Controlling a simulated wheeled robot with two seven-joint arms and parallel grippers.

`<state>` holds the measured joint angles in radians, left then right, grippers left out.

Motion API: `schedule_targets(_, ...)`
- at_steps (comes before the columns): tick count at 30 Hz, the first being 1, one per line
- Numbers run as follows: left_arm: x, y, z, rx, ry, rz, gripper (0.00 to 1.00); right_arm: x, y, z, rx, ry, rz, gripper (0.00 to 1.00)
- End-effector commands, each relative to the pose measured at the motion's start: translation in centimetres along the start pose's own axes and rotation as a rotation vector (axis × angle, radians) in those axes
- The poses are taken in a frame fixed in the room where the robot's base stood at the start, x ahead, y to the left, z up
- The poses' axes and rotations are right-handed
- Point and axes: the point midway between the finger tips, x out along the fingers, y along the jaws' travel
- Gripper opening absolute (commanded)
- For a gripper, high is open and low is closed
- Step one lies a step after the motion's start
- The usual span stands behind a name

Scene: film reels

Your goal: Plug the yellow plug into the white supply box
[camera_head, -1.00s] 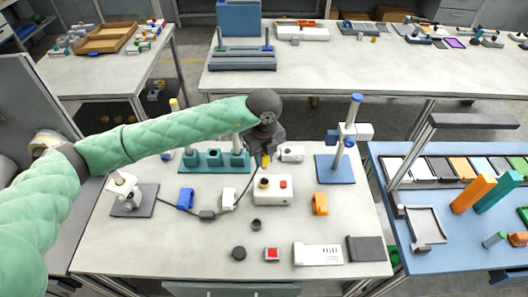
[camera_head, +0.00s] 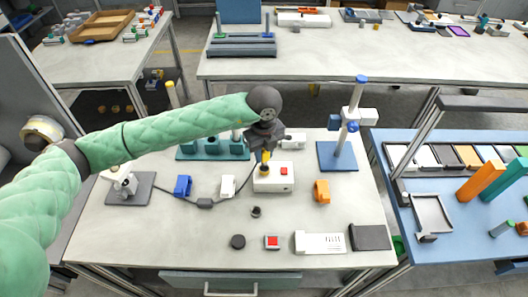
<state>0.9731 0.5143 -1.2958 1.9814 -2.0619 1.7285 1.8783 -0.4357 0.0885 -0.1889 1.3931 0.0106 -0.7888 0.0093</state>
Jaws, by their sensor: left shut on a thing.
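My left gripper (camera_head: 266,150) points down, shut on the yellow plug (camera_head: 266,157), just above the white supply box (camera_head: 280,186). The box has a dark round socket with a yellow ring (camera_head: 264,171) on its left and a red button on its right. The plug is over the socket. I cannot tell whether its tip touches it. A dark cable runs from the plug area down past the box's left side to a dark connector (camera_head: 205,203). My right gripper is not in view.
Around the box lie a white block (camera_head: 228,186), a blue block (camera_head: 183,186), an orange block (camera_head: 322,192), a small dark cup (camera_head: 256,211) and a red-button box (camera_head: 272,242). A stand on a blue base (camera_head: 336,157) is right. A teal holder (camera_head: 213,152) stands behind.

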Motion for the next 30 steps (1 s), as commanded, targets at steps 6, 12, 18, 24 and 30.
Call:
schedule_targets(6,0.4,0.0,0.0,0.000,0.000,0.000,0.00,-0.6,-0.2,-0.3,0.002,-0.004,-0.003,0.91)
schedule_targets(12,0.4,0.0,0.0,0.000,0.000,0.000,0.00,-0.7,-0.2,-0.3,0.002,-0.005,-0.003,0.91)
schedule_targets(18,0.4,0.0,0.0,0.000,0.000,0.000,0.00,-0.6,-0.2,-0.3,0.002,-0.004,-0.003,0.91)
schedule_targets(24,1.1,0.0,0.0,0.000,0.000,0.000,0.00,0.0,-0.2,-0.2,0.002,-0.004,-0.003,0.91)
schedule_targets(30,1.9,0.0,0.0,0.000,0.000,0.000,0.00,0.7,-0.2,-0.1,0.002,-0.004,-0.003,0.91)
